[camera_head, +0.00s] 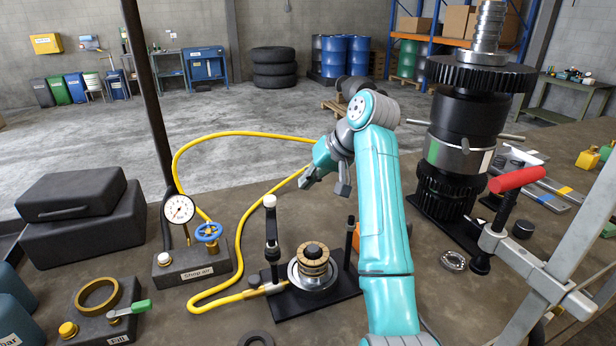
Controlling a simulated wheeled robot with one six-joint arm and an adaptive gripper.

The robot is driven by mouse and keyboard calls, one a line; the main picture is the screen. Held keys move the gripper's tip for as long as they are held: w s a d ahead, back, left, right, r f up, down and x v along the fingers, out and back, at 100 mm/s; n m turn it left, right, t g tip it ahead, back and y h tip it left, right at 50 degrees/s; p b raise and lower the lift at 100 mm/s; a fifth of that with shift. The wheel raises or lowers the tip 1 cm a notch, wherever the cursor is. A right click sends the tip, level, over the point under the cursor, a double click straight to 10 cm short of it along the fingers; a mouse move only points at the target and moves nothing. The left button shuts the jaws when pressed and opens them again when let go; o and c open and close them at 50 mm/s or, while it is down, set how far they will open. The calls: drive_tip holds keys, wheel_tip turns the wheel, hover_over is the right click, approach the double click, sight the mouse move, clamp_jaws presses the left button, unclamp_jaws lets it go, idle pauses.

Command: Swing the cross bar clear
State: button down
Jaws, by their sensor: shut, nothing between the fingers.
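A small fixture with a black base plate (330,303) stands on the bench at the lower middle. A stack of tan and dark rings (313,262) sits in a silver cup on it. The bar's exact direction cannot be told. My gripper (324,178) is shut and empty, above and behind the fixture, apart from it.
A yellow hose (240,240) loops behind and left of the fixture. A shop air block (190,268) with gauge and blue valve stands left. A tall black gear assembly (458,150) and a red-handled clamp (517,181) stand right. A loose ring (256,338) lies in front.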

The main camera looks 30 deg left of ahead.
drive_tip(key=s+a+f, duration=0.2)
drive_tip(key=a+f, duration=0.3)
drive_tip(key=a, duration=0.2)
drive_tip(key=shift+s+a+f, duration=0.15)
drive_tip(key=shift+a+f, duration=0.05)
drive_tip(key=shift+f, duration=0.05)
drive_tip(key=s+a, duration=0.2)
drive_tip(key=a, duration=0.1)
drive_tip(key=shift+s+a, duration=0.2)
drive_tip(key=shift+s, duration=0.15)
drive_tip(key=w+d+r, duration=0.4)
drive_tip(key=d+r, duration=0.4)
drive_tip(key=shift+w+d, duration=0.15)
drive_tip(key=shift+d, duration=0.05)
idle(0.3)
